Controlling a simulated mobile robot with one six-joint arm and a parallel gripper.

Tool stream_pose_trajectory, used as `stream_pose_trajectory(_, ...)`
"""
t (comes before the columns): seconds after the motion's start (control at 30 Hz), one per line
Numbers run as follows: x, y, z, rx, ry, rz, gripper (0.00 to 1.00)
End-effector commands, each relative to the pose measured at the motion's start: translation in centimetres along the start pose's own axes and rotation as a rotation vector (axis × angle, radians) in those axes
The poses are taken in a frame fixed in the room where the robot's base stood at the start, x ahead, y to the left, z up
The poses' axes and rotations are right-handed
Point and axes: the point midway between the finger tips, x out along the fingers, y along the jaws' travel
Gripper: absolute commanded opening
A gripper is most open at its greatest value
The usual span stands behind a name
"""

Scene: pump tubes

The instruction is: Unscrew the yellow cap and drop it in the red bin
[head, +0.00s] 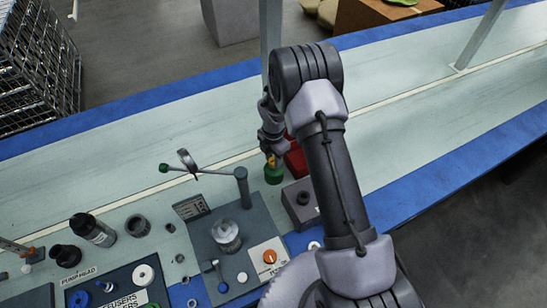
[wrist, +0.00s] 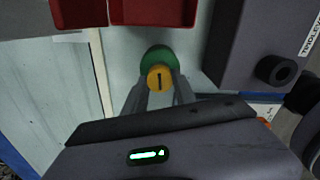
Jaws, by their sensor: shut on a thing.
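The yellow cap (wrist: 160,77) has a dark line on its face and sits between the fingers of my gripper (wrist: 158,88), which is shut on it. A round green part (wrist: 154,56) shows right behind the cap in the wrist view. In the head view the green part (head: 273,176) stands on the pale surface with the yellow cap (head: 271,160) at its top; I cannot tell whether the cap is still threaded on. The red bin (head: 295,163) is just right of the gripper, partly hidden by my arm. Its red walls (wrist: 152,12) show at the top of the wrist view.
A grey box with a black knob (head: 302,199) stands close to the right of the green part. A grey station with a post (head: 243,188) and a glass jar (head: 226,236) is at front left. Black bottles (head: 92,230) stand farther left. The pale surface behind is clear.

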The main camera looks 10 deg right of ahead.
Motion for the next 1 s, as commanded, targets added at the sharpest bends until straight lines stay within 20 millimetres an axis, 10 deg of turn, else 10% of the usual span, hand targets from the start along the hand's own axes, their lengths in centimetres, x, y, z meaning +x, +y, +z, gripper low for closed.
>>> stream_pose_trajectory(1.0,0.03,-0.21,-0.04,-0.725,0.002,-0.002,0.00)
